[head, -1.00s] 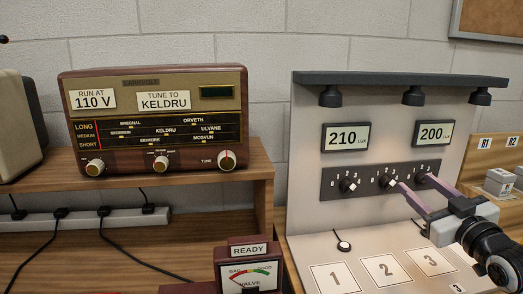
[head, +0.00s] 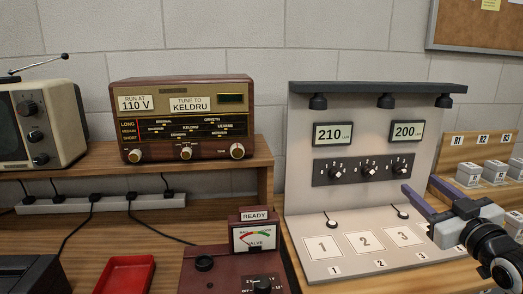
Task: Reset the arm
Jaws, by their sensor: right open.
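My right gripper (head: 432,187) is at the right of the head view, open and empty, with its two purple fingers apart. It is in front of the right part of the grey light panel (head: 300,200), and its fingers appear clear of the right knob (head: 400,168). The panel has three black-and-white knobs in a dark strip (head: 352,171), with displays reading 210 (head: 332,133) and 200 (head: 407,132) above. My left gripper is not in view.
A brown radio (head: 185,118) sits on a wooden shelf (head: 240,170), with a beige set (head: 65,115) to its left. A maroon valve tester (head: 215,270) and a red tray (head: 125,275) stand below. Small grey boxes (head: 468,173) are at the far right.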

